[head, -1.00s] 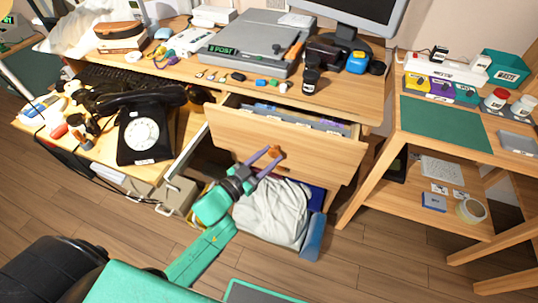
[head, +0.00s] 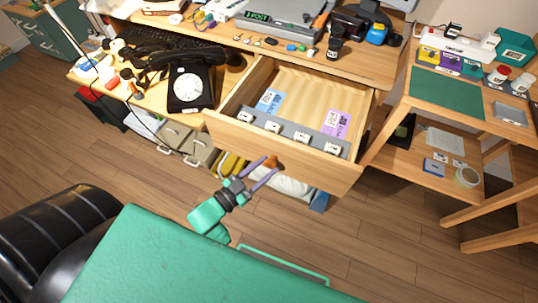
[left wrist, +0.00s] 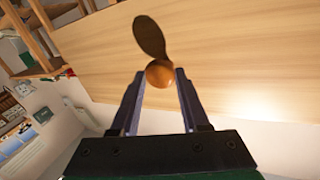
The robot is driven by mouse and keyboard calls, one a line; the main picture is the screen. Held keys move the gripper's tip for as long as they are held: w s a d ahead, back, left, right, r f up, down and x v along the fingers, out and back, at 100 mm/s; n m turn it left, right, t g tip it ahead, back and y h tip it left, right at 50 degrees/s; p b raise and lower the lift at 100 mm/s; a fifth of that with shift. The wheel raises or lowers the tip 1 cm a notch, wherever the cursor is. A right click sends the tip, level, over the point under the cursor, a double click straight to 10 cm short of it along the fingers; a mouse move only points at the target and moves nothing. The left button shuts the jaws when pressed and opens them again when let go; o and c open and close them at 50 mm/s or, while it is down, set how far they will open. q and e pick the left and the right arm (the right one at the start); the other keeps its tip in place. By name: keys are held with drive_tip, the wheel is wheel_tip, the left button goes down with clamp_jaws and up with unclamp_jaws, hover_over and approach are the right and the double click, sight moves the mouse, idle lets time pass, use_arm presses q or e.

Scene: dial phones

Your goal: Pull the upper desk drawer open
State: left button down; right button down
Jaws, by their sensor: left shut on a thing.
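The upper desk drawer (head: 290,152) stands well open in the head view, its inside showing. It holds a grey strip with several small white pieces near the front, a blue card (head: 269,100) and a purple card (head: 337,123). My left gripper (head: 267,165) is at the front panel, shut on the round orange-brown knob (head: 273,162). In the left wrist view the knob (left wrist: 159,74) sits between the two fingertips against the wooden drawer front (left wrist: 215,50). My right gripper is not in view.
A black dial phone (head: 188,85) stands on the lower surface at left. A side table with a green mat (head: 447,93) is at right. A pale bag (head: 291,186) lies partly hidden below the drawer. Open wooden floor (head: 390,225) lies in front.

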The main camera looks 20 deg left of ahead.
use_arm(q)
drive_tip(key=shift+s, duration=0.55)
drive_tip(key=shift+f, duration=0.1)
drive_tip(key=shift+c, duration=2)
unclamp_jaws()
drive_tip(key=v, duration=1.4)
drive_tip(key=shift+s, duration=0.25)
